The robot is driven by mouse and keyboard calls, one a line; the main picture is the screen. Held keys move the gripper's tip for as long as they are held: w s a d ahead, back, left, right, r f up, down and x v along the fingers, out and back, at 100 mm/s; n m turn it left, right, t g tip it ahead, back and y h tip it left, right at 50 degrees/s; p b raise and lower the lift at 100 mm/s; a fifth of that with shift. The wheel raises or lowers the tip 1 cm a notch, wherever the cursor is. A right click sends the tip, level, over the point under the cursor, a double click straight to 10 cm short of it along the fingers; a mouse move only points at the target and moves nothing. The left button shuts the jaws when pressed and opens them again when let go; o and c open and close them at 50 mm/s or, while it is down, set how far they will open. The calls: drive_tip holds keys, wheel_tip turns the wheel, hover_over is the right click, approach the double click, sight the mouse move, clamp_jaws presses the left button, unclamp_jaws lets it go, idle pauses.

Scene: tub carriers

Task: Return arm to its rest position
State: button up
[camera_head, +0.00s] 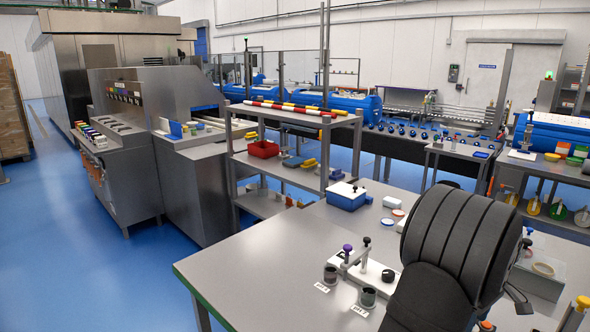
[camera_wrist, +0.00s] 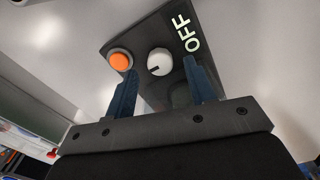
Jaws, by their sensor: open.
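My arm (camera_head: 455,245) rises large and dark at the lower right of the head view and covers part of the bench; my gripper cannot be made out there. In the wrist view my gripper (camera_wrist: 160,67) has its two blue fingers spread apart with nothing held between them. Beyond the fingers is a dark panel (camera_wrist: 150,42) with an orange button (camera_wrist: 121,60), a white round knob (camera_wrist: 160,61) and the word OFF. The knob shows between the fingertips; the gap in depth cannot be told.
The grey bench (camera_head: 240,275) is bare at its front left. A fixture with a purple knob (camera_head: 347,247) and two dark cups (camera_head: 368,297) stand close left of my arm. A blue box (camera_head: 346,197) with a white lid sits farther back. A shelf rack (camera_head: 290,150) stands behind.

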wheel_tip(320, 180, up, 15)
wheel_tip(320, 180, down, 17)
drive_tip(key=shift+f, duration=0.1)
drive_tip(key=shift+r+n, duration=0.55)
drive_tip(key=shift+n, duration=0.25)
drive_tip(key=w+a+r+m+h, duration=0.1)
drive_tip(key=r+m, duration=0.5)
drive_tip(key=r, duration=0.3)
drive_tip(key=w+a+r+m+g+h, duration=0.1)
drive_tip(key=w+a+r+m+h, duration=0.1)
drive_tip(key=r+m, duration=0.4)
drive_tip(key=shift+d+v, duration=0.35)
drive_tip(key=shift+v, duration=1.5)
drive_tip(key=shift+r, duration=0.1)
